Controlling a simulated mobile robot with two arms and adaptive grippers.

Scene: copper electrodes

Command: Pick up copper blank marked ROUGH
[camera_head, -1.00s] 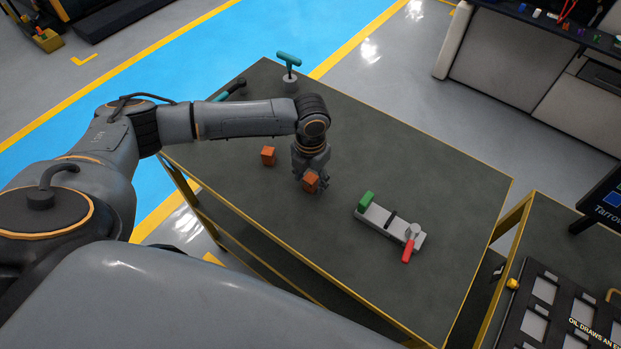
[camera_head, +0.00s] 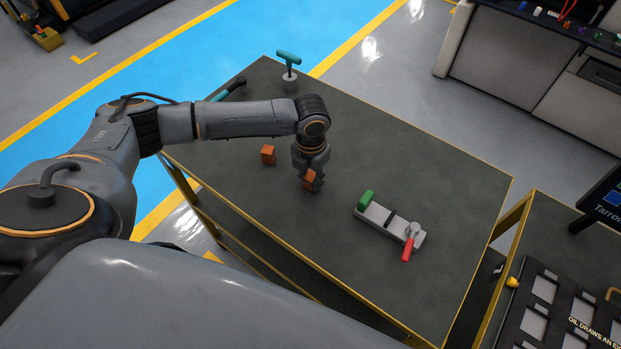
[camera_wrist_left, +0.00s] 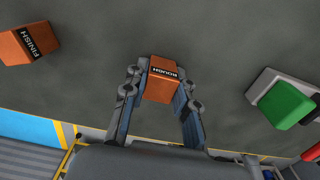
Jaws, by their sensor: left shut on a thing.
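The copper blank marked ROUGH (camera_wrist_left: 161,86) sits between the fingers of my left gripper (camera_wrist_left: 161,80) in the left wrist view, its black label readable. In the head view my left gripper (camera_head: 311,178) points down over the table and is shut on this blank (camera_head: 309,180). I cannot tell whether the blank touches the table. A second copper blank (camera_head: 268,155), labelled FINISH, stands on the table to the left, apart from the gripper; it also shows in the left wrist view (camera_wrist_left: 28,43). My right gripper is not in view.
A grey fixture (camera_head: 378,217) with a green block (camera_head: 365,201) and red handle (camera_head: 408,249) lies right of the gripper. A teal-handled tool (camera_head: 289,66) stands at the table's far corner. The dark table (camera_head: 420,160) is clear at the back right. A black slotted tray (camera_head: 535,325) is at lower right.

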